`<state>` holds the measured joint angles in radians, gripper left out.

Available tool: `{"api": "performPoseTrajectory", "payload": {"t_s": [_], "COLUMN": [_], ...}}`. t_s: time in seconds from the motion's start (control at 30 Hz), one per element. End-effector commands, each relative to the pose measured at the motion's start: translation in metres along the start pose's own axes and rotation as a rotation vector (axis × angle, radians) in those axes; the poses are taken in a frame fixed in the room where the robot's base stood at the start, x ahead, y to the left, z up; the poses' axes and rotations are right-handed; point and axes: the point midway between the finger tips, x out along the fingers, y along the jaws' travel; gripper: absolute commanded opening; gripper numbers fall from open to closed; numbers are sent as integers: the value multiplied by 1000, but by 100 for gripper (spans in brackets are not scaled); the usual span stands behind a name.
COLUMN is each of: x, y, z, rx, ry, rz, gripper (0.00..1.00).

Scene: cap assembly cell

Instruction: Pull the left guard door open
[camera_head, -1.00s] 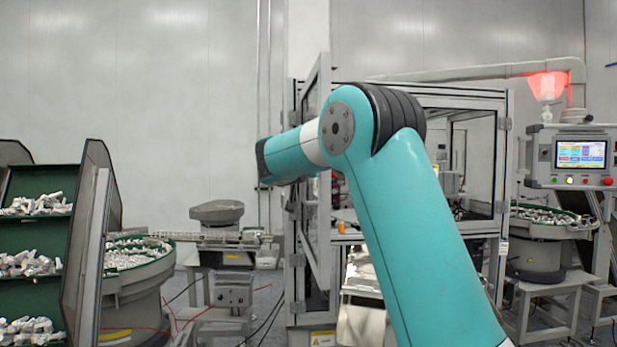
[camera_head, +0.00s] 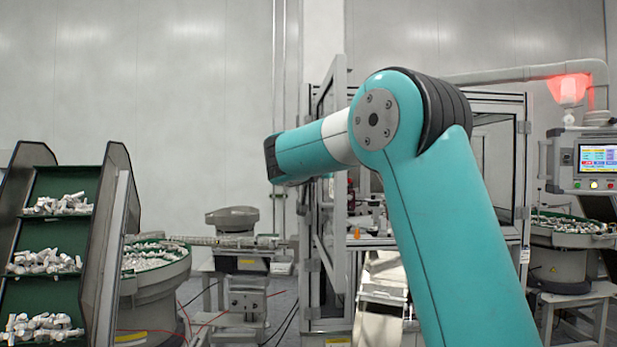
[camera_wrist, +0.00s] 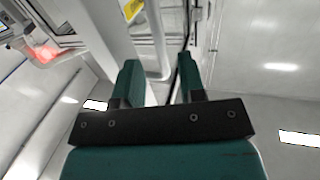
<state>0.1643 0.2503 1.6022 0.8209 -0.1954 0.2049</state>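The left guard door (camera_head: 323,170) is a tall grey-framed panel on the left side of the guarded cell (camera_head: 527,150). In the head view it stands at an angle out of the cell front, seen nearly edge-on, with a gap to its right. My arm crosses in front of the cell and hides part of it. My gripper is hidden in the head view. In the wrist view my gripper (camera_wrist: 160,82) has two green fingers set well apart. Pale frame parts and a thin dark strip show beyond and between them; I cannot tell whether the fingers touch any.
A smaller feeder (camera_head: 232,218) stands left of the door. At the right are a control panel (camera_head: 598,160), a red-lit lamp (camera_head: 568,90) and another bowl feeder (camera_head: 565,262).

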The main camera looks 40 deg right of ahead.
Motion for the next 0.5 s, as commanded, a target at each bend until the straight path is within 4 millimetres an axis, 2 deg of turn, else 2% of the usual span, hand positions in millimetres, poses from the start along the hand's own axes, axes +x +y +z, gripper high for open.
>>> {"api": "performPoseTrajectory", "payload": {"t_s": [0.03,0.3,0.5], "x": [-15,-84,-117], "y": [-1,-2,-1], "z": [7,6,3], "rx": [3,2,1], "ry": [3,1,1], "rz": [-5,-6,-4], "gripper": [37,37,37]}}
